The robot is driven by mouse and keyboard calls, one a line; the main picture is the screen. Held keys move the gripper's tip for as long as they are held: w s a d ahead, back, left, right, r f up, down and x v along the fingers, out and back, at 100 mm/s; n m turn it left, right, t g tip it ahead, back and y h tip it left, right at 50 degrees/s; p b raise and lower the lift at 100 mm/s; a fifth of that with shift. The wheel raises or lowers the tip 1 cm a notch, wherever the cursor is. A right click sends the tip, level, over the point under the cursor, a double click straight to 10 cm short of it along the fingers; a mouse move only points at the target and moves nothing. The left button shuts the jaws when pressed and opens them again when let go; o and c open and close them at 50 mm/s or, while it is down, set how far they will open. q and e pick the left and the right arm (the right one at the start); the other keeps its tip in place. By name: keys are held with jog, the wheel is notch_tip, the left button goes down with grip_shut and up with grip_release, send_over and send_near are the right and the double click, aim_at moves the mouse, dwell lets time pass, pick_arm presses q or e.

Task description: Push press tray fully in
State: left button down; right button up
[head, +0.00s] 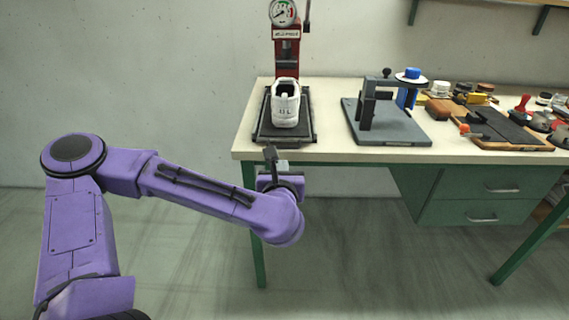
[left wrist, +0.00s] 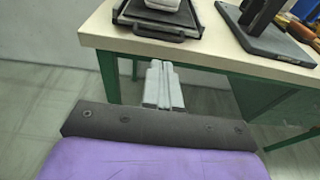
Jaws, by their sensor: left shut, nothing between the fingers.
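The press (head: 287,50) is red with a round gauge on top and stands at the back left of the table. Its dark tray (head: 297,136) lies flat at the press foot and reaches toward the table's front edge. A white shoe (head: 285,108) marked "13 L" sits on the tray. The tray's front corner also shows at the top of the left wrist view (left wrist: 150,27). My left gripper (head: 272,158) is shut and empty, just in front of the table edge below the tray, apart from it. Its closed fingers show in the left wrist view (left wrist: 162,78).
The cream table (head: 340,147) has a green frame and drawers. A grey fixture (head: 385,125) with a blue-topped post stands right of the press. Tools, tins and a dark mat (head: 500,128) crowd the right side. A bare strip lies between tray and fixture.

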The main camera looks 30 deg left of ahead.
pick_arm(q)
jog(key=p, duration=0.1)
send_near(285, 141)
jog(key=x, duration=0.3)
jog(key=shift+d+f, duration=0.1)
jog(key=shift+f, duration=0.25)
jog(key=b+x, duration=0.1)
jog(key=x, duration=0.2)
jog(key=b+x, duration=0.1)
jog(key=shift+w+a+r+b, duration=0.25)
jog(key=shift+r+b, duration=0.05)
jog(key=shift+r, duration=0.45)
